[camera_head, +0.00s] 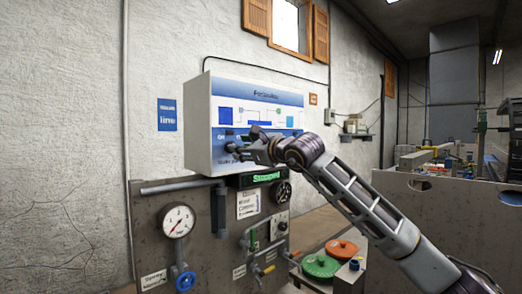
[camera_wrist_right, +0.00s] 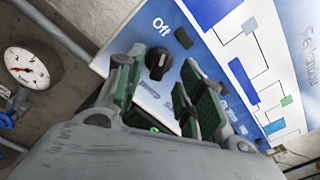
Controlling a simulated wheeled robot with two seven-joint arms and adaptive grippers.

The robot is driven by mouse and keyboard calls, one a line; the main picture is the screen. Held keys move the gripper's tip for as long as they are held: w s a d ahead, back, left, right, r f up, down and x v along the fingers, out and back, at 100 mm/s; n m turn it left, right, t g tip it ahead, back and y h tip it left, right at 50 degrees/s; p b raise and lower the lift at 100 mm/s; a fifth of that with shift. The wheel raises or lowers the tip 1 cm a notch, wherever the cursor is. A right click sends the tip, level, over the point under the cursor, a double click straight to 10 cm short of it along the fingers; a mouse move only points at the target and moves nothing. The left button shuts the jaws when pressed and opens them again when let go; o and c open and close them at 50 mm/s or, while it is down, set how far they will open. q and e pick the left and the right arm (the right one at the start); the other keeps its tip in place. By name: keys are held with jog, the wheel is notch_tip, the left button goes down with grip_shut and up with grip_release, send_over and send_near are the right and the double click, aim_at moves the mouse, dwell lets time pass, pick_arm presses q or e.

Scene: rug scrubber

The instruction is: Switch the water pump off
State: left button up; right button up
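A white control box (camera_head: 198,125) with a blue and white diagram panel hangs on the wall. Whether a fingertip touches the panel is unclear. My left gripper is in neither view.
Below the box are a small green-lit display (camera_head: 265,177) that seems to read "Stopped", a pressure gauge (camera_head: 178,221), a blue valve wheel (camera_head: 186,281) and pipes. A grey machine bench (camera_head: 440,205) stands at right. Green and orange discs (camera_head: 321,265) lie low between them.

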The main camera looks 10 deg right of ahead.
jog(key=v, duration=0.8)
jog(key=shift+s+d, duration=0.15)
dwell(0.5)
jog(key=b+v, duration=0.5)
jog(key=v, duration=0.3)
jog(key=shift+s+d, duration=0.2)
jog(key=shift+s, duration=0.15)
dwell(0.4)
